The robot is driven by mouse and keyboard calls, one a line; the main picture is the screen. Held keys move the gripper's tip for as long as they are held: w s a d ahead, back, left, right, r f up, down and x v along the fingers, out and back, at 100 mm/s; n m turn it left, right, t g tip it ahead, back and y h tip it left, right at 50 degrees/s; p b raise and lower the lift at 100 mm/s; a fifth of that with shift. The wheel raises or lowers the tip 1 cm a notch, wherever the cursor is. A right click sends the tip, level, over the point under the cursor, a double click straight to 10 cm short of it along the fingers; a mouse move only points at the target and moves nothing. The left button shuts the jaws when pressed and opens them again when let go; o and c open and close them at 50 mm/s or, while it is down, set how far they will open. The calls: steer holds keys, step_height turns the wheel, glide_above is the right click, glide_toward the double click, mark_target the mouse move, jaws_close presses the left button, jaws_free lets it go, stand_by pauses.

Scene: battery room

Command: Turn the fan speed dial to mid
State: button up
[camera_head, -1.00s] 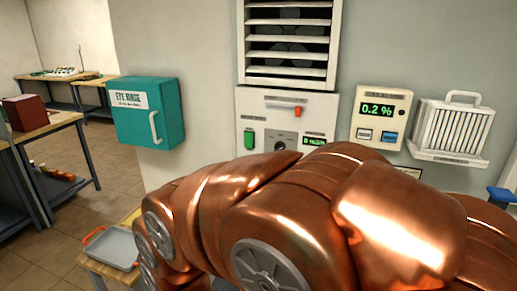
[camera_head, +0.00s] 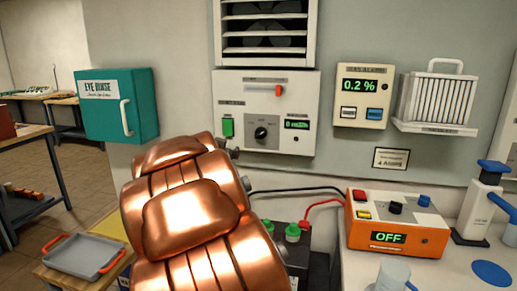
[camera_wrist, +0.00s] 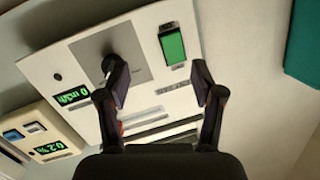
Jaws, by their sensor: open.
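The white fan panel (camera_head: 298,85) hangs on the wall under a louvred vent. Its dark round fan speed dial (camera_head: 262,132) sits on a grey plate, between a green switch (camera_head: 228,127) and a small green display (camera_head: 297,124) that seems to read 0. In the wrist view the panel is upside down. My gripper (camera_wrist: 160,80) is open and empty in front of it, with the green switch (camera_wrist: 173,46) beyond the gap. The left finger overlaps the dial (camera_wrist: 109,64) and partly hides it; contact cannot be told. In the head view my arm hides most of the gripper.
An orange lever (camera_head: 279,90) is on the panel. A 0.2 % gas alarm (camera_head: 361,95) and a caged unit (camera_head: 437,100) are to the right. The teal eye rinse box (camera_head: 117,105) is left. An orange device showing OFF (camera_head: 397,238) and cables are below.

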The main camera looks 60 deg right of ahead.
mark_target(259, 135)
steer(key=s+d+m+g+h, duration=0.1)
steer(key=d, duration=0.3)
steer(key=s+d+m+g+h, duration=0.1)
steer(key=d, duration=0.3)
steer(key=s+d+r+m+g+h, duration=0.1)
steer(key=d, duration=0.3)
steer(key=shift+s+d+r+b, duration=0.1)
steer(key=shift+s+d+b, duration=0.2)
steer(key=shift+d+b, duration=0.1)
steer(key=shift+w+d, duration=0.2)
steer(key=shift+d, duration=0.35)
steer(key=c, duration=1.1)
